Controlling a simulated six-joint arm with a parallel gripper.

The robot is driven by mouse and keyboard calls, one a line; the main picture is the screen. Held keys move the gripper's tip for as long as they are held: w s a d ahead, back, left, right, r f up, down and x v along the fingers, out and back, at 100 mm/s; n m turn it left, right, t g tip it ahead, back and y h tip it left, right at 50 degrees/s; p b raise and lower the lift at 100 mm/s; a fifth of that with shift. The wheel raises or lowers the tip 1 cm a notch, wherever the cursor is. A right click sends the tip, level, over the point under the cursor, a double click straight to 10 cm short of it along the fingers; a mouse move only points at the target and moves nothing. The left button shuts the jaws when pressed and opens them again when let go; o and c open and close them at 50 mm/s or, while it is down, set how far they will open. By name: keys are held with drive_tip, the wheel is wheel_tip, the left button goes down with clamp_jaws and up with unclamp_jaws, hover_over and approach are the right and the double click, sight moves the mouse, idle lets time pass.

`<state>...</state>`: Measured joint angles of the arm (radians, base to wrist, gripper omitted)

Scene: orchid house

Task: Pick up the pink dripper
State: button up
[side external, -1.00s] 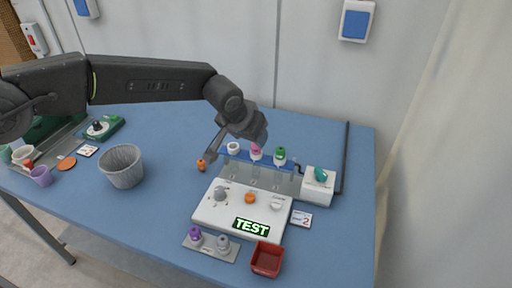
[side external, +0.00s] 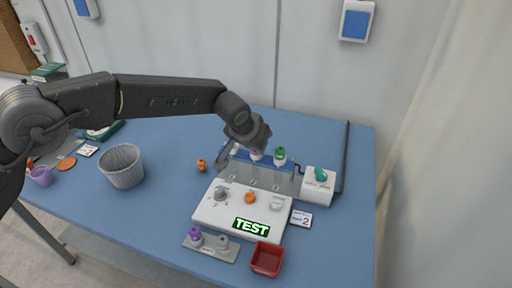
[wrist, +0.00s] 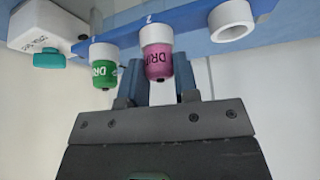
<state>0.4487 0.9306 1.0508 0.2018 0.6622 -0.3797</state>
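The pink dripper (side external: 256,155) sits upright in the blue rack (side external: 292,166), in the middle position. It is partly covered by my wrist in the side view. In the wrist view the pink dripper (wrist: 157,64) hangs inverted with its white collar at the rack. My gripper (wrist: 162,82) is open, with one finger on each side of the pink dripper in the picture. I cannot tell whether either finger touches it. In the side view my gripper (side external: 240,157) is low at the rack's left part.
A green dripper (wrist: 103,68) stands beside the pink one, also in the side view (side external: 280,154). A white ring (wrist: 233,32) is on its other side. A white box with a teal knob (side external: 320,176) ends the rack. An orange dripper (side external: 201,165) stands left; a grey basket (side external: 122,168) is farther left.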

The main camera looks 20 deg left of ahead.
drive_tip(key=c, duration=0.4)
